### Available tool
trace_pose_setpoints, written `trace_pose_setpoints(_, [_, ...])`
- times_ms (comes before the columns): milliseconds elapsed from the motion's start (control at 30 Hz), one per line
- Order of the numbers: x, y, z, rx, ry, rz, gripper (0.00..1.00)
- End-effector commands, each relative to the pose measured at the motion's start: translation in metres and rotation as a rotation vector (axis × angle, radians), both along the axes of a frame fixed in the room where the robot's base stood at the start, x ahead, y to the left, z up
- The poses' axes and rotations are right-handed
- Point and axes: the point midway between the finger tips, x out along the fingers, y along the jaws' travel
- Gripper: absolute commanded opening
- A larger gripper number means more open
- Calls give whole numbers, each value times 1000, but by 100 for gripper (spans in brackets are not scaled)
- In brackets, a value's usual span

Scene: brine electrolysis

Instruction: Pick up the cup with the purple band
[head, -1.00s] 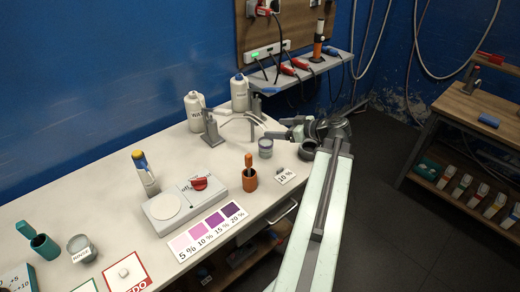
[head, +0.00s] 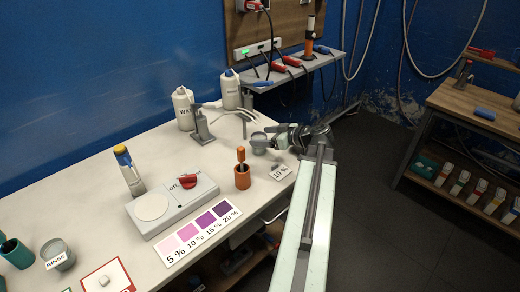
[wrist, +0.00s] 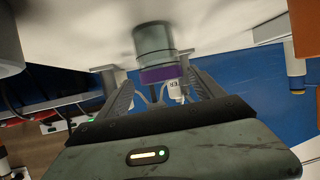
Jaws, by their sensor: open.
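The cup with the purple band (wrist: 155,42) is grey, and the wrist view shows it upside down with its purple band (wrist: 163,74) facing me. In the head view the grey cup (head: 258,144) stands near the table's right end. My gripper (head: 272,138) is open at the cup's right side, level with its upper part. In the wrist view its two fingers reach out on either side of the cup, which appears between the fingertips. I cannot tell whether either finger touches it.
A tap stand (head: 201,128) and white bottles (head: 184,108) are behind and left of the cup. A switch box (head: 172,205) is further left. The blue wall is behind.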

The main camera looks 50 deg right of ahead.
Motion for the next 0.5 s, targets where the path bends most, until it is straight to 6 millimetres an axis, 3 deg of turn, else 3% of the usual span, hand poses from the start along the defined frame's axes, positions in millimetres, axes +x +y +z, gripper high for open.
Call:
trace_pose_setpoints(133, [9, 3, -6, 1, 0, 2, 77])
trace_pose_setpoints(367, [43, 9, -21, 0, 0, 1, 77])
trace_pose_setpoints(500, [46, 10, -20, 1, 0, -1, 77])
